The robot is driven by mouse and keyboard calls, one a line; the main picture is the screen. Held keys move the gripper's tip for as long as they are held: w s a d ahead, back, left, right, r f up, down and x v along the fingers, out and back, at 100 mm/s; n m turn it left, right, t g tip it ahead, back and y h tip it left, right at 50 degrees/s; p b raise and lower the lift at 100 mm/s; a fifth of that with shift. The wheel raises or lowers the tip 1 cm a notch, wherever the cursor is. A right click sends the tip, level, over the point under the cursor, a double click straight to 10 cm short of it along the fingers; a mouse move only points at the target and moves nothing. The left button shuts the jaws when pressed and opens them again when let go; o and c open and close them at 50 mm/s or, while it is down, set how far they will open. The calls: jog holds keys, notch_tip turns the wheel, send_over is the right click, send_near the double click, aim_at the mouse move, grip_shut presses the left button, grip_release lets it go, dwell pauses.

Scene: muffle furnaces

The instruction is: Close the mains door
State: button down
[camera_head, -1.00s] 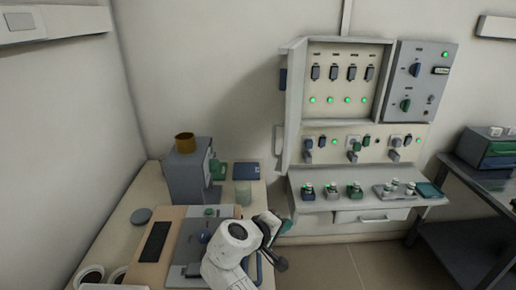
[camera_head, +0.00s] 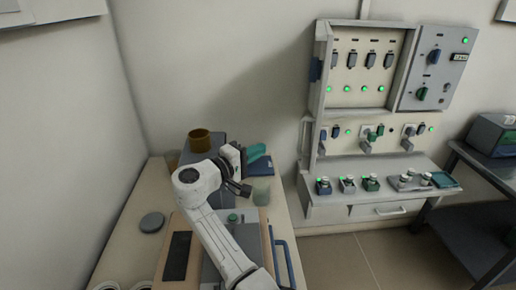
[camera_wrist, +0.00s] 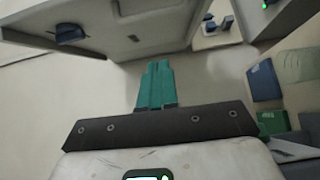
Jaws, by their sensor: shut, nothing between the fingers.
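The mains door (camera_head: 323,75) is a pale panel at the left side of the breaker cabinet (camera_head: 384,104). It stands open and is seen nearly edge-on, with a dark blue handle (camera_head: 316,70) on it. In the wrist view the door (camera_wrist: 112,22) spans the upper left, with its blue handle (camera_wrist: 70,35) showing. My gripper (camera_head: 259,151), with teal fingers, is over the left bench, left of the door and below its handle, apart from it. In the wrist view my gripper (camera_wrist: 157,66) is shut and empty, pointing up towards the door.
Inside the cabinet are several dark breakers and green lamps. A grey panel with knobs (camera_head: 433,66) adjoins it on the right. A shelf (camera_head: 330,196) with small switches juts out below. A brown cup (camera_head: 199,140) and a translucent beaker (camera_head: 261,191) stand near my arm.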

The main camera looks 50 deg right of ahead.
jog(key=s+d+p, duration=0.4)
jog(key=d, duration=0.5)
jog(key=shift+s+d, duration=0.25)
jog(key=shift+s, duration=0.1)
jog(key=shift+f, duration=0.1)
